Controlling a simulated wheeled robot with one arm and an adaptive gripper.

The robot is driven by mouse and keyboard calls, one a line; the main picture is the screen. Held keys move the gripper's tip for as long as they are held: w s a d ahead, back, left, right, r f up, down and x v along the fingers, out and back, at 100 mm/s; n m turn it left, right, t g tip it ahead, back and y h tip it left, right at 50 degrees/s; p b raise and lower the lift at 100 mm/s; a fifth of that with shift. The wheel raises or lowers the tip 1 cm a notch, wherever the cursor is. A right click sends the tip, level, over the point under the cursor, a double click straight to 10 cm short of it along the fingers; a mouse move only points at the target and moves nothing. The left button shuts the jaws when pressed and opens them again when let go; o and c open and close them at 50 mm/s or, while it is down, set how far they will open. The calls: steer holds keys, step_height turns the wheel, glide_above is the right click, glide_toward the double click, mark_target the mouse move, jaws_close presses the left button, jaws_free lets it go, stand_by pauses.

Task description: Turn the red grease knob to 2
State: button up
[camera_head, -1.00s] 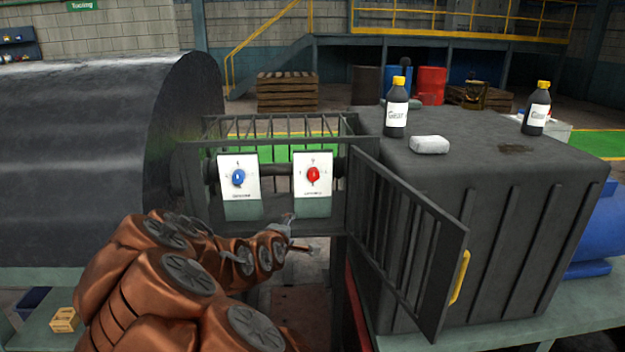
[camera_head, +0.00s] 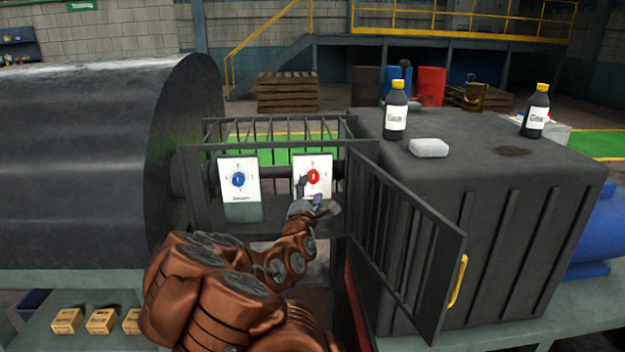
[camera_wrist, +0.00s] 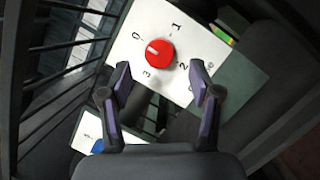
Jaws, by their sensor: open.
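The red knob (camera_head: 313,177) sits on the right white dial plate (camera_head: 325,162) inside the open cage. In the wrist view the red knob (camera_wrist: 159,53) is ringed by the numbers 0, 1, 2 and 3, and its white mark points toward 0. My gripper (camera_head: 316,200) is just in front of the lower part of that plate. In the wrist view my gripper (camera_wrist: 160,75) is open and empty, its fingertips apart to the left and right, the knob showing beyond and between them. I see no contact with the knob.
A blue knob (camera_head: 238,180) on a second white plate is to the left, partly visible in the wrist view (camera_wrist: 97,146). The cage door (camera_head: 410,240) stands open on the right, beside a dark cabinet (camera_head: 500,200). Cage bars and a big drum (camera_head: 90,160) are left.

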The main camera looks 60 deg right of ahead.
mark_target(313, 180)
steer(key=shift+p+x, duration=0.75)
steer(key=shift+x, duration=1.6)
steer(key=c, duration=1.1)
